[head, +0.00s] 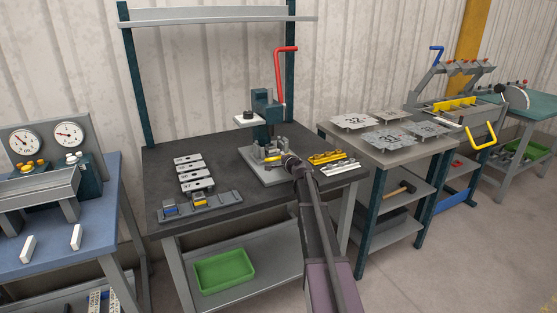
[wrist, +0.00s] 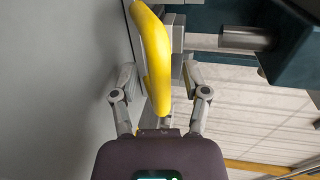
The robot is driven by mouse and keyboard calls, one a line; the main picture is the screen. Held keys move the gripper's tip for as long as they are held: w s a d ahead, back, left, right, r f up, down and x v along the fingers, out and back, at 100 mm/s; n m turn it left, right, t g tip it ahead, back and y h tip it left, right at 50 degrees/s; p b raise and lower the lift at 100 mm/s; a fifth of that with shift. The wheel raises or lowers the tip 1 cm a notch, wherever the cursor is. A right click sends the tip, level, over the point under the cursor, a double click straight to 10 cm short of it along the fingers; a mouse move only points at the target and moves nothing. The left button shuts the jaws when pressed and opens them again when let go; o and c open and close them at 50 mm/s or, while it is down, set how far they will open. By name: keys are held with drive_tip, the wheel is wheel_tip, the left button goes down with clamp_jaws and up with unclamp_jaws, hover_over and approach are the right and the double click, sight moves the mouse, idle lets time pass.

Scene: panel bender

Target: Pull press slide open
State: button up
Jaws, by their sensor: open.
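The small press (head: 263,108), dark teal with a red lever (head: 285,75), stands on a grey base plate (head: 262,174) on the middle bench. My gripper (head: 281,159) is at the front of the press, low over that plate. In the wrist view a curved yellow handle (wrist: 155,60) fills the space between the fingers of my gripper (wrist: 158,78). The fingers are open, one on each side of the handle, with visible gaps. The handle appears joined to a grey metal part (wrist: 178,35) behind it. My arm and gripper partly hide the slide in the head view.
Several punched plates (head: 193,172) and a grey fixture (head: 200,206) lie left on the bench. Yellow and silver parts (head: 330,160) lie right of my gripper. A green bin (head: 224,271) sits on the lower shelf. A neighbouring table holds sheet-metal plates (head: 390,138).

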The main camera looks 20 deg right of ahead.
clamp_jaws()
drive_tip(key=shift+s, duration=0.15)
drive_tip(key=f+v, duration=0.1)
drive_tip(key=v, duration=0.7)
drive_tip(key=f+v, duration=0.1)
drive_tip(key=v, duration=0.4)
drive_tip(key=shift+s+f, duration=0.25)
drive_tip(key=shift+f, duration=0.15)
unclamp_jaws()
drive_tip(key=shift+s, duration=0.1)
